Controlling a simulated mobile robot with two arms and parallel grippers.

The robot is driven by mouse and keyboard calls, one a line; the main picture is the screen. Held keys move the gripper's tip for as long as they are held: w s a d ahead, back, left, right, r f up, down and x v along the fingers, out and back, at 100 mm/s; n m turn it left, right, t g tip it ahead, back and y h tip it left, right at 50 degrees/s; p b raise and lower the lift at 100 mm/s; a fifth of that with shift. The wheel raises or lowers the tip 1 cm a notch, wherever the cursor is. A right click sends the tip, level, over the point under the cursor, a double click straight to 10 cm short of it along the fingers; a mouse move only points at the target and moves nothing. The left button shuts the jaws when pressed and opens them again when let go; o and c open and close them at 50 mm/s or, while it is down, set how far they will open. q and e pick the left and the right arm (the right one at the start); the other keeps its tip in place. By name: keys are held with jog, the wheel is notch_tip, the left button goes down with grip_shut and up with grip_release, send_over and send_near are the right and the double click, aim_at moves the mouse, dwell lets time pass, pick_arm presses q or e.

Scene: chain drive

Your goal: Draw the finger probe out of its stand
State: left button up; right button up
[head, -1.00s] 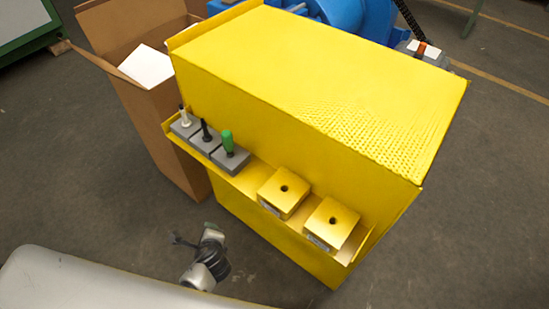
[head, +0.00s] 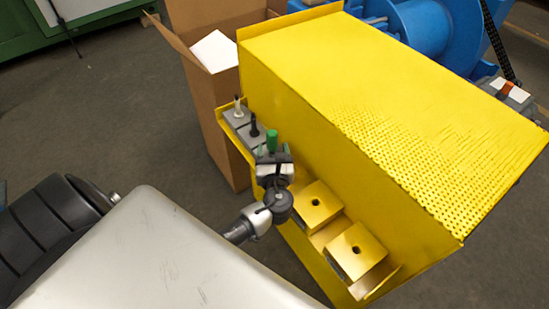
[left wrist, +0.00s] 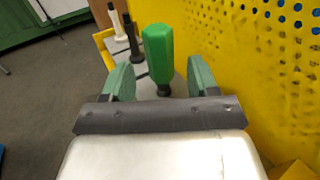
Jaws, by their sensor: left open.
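Three handled tools stand upright in grey stand blocks on the yellow ledge. The green-handled one (head: 272,140) is nearest my left gripper; I take it as the finger probe, though no label shows. In the left wrist view its green handle (left wrist: 158,54) rises from a dark neck, and its grey block is mostly hidden by my gripper. My left gripper (head: 273,157) is open, its green finger pads on either side of the handle's line, with gaps visible on both sides. I cannot tell whether the handle is fully between the pads. My right gripper is not in view.
A black tool (head: 254,127) and a cream tool (head: 238,107) stand close beyond the green one. Two yellow blocks with holes (head: 317,202) sit on the ledge to the right. The tall yellow cabinet wall (head: 300,115) rises close behind. A cardboard box (head: 207,95) stands at left.

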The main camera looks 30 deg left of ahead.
pick_arm(q)
jog(key=x, duration=0.5)
jog(key=shift+w+a, duration=0.2)
jog(key=shift+w, duration=0.05)
jog(key=shift+c, duration=0.2)
jog(key=c, duration=1)
notch_tip(320, 180, up, 9)
jog(key=p, duration=0.9)
jog(key=shift+r, duration=0.1)
jog(key=shift+d, duration=0.1)
